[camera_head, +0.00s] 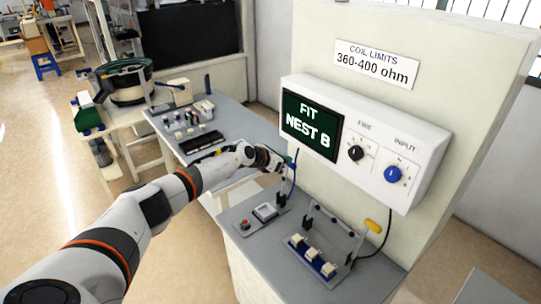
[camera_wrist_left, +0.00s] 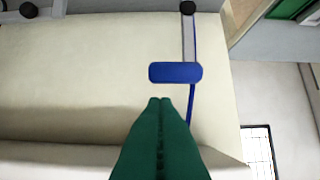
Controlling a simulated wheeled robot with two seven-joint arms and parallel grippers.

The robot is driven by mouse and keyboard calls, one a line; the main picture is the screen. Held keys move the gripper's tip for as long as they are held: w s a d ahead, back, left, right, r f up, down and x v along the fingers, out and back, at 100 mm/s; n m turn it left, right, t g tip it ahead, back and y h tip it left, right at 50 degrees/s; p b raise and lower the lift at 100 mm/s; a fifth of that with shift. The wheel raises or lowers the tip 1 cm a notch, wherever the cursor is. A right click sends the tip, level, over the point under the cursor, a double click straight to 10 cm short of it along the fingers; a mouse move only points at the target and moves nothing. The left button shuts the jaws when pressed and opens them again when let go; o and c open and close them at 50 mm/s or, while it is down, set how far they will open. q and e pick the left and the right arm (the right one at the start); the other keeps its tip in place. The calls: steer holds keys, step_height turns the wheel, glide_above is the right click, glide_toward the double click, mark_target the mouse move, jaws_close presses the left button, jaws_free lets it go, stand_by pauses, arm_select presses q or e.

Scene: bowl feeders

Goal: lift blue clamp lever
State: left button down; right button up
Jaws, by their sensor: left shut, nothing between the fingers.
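The blue clamp lever (camera_wrist_left: 175,72) shows in the left wrist view as a rounded blue bar on a grey arm, with a dark knob at the arm's far end. In the head view the lever (camera_head: 294,175) is a thin upright blue piece beside the small grey test nest. My left gripper (camera_head: 288,160) is at the lever's upper end in the head view, partly hiding it. In the wrist view its green fingers (camera_wrist_left: 160,100) are shut together and empty, their tips just below the bar with a small gap in the picture. My right gripper is not in view.
A panel (camera_head: 366,150) reading "FIT NEST 8" stands close behind, with two knobs. A grey table (camera_head: 225,112) with small parts stands at the back left.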

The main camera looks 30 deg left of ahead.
arm_select(q)
steer(key=v, duration=0.8)
steer(key=shift+s+p, duration=0.3)
steer(key=shift+p, duration=0.15)
steer(key=shift+a+r, duration=0.1)
steer(key=shift+r, duration=0.05)
